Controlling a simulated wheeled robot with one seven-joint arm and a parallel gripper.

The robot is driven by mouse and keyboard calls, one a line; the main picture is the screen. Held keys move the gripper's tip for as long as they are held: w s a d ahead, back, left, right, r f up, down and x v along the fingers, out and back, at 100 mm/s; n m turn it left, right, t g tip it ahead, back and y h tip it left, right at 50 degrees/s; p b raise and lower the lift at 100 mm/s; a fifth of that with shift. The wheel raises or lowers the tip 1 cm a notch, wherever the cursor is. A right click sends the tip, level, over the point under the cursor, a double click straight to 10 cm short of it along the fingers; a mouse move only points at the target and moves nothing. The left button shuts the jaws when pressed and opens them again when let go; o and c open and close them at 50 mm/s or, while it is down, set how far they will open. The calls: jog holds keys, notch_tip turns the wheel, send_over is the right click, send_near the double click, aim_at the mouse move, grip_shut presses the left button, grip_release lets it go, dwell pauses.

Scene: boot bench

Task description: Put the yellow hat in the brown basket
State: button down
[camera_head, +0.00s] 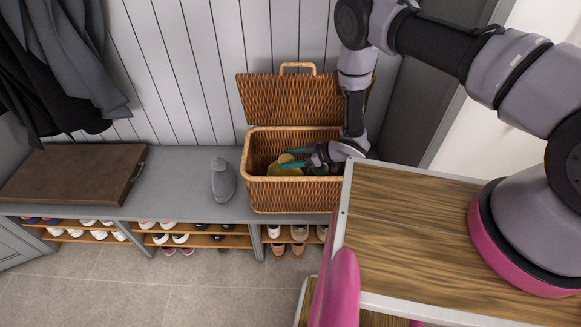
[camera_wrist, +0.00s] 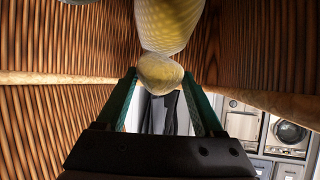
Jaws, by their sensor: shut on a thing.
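The brown wicker basket (camera_head: 290,195) stands on the grey bench with its lid raised at the back. My gripper (camera_head: 283,160) reaches into its opening from the right, with its teal fingers pointing left. The yellow hat (camera_head: 286,171) is at the fingertips, inside the basket opening and partly hidden by the fingers. In the wrist view the yellow hat (camera_wrist: 168,25) shows as a ribbed yellow shape, with a narrower part between the two teal fingertips (camera_wrist: 160,74). My gripper is shut on it. Whether the hat touches the basket floor cannot be told.
A grey figurine (camera_head: 222,180) stands left of the basket. A brown board (camera_head: 72,176) lies at the bench's left end. Dark coats (camera_head: 62,62) hang above it. A wooden-topped surface (camera_head: 430,235) lies right of the basket. Shoes fill the shelves below the bench.

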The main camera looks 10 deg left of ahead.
jog(key=shift+f, duration=2.05)
jog(key=shift+c, duration=1.4)
grip_release()
jog(key=shift+f, duration=0.1)
jog(key=shift+d+r, duration=0.3)
jog(key=shift+d, duration=0.05)
jog(key=v, duration=0.6)
jog(key=shift+d, duration=0.35)
jog(key=shift+r, duration=0.15)
